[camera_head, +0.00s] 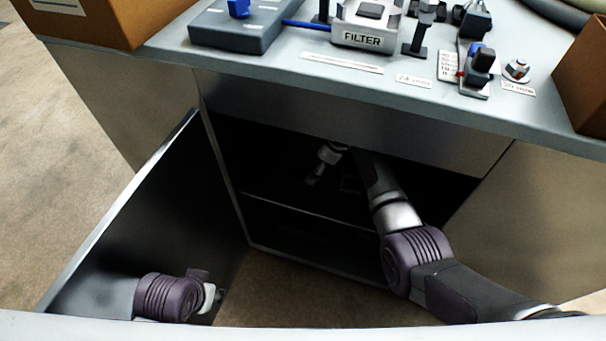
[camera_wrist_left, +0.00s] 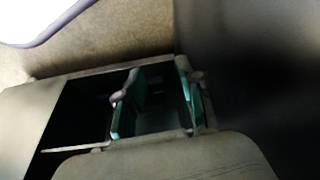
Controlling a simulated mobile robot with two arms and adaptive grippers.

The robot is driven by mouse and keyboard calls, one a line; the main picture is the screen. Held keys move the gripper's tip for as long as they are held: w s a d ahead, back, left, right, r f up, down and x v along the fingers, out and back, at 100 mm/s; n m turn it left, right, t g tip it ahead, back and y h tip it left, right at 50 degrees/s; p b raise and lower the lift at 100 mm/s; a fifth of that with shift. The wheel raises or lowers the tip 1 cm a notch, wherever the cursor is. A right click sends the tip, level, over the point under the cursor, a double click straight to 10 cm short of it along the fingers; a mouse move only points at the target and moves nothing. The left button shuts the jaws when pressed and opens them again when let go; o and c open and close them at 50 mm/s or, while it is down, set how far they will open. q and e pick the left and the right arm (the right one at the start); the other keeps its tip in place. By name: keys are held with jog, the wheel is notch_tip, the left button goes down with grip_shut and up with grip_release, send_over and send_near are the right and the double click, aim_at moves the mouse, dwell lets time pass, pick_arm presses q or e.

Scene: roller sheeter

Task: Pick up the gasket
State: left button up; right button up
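No gasket can be made out in either view; the inside of the cabinet (camera_head: 290,215) is very dark. My right arm reaches into the cabinet, and its end, with a light grey part, shows near my right gripper (camera_head: 322,168). The fingers are lost in the shadow, so I cannot tell whether they hold anything. My left arm is low beside the open cabinet door (camera_head: 140,220); its fingers are hidden in the head view. In the left wrist view, my left gripper (camera_wrist_left: 157,100) has its teal-padded fingers apart, with nothing seen between them.
The worktop (camera_head: 285,95) above the cabinet carries a filter block (camera_head: 362,38), a dark blue-grey box (camera_head: 240,28), a hex nut (camera_head: 516,69) and brown boxes at both sides. A shelf edge (camera_head: 310,210) crosses the cabinet. Floor (camera_head: 310,295) is bare in front.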

jog(key=shift+b+x, duration=0.5)
jog(key=shift+x, duration=1.2)
pick_arm(q)
jog(key=v, duration=0.3)
jog(key=shift+s+r, duration=0.15)
jog(key=shift+r, duration=0.2)
pick_arm(e)
jog(key=c, duration=1.1)
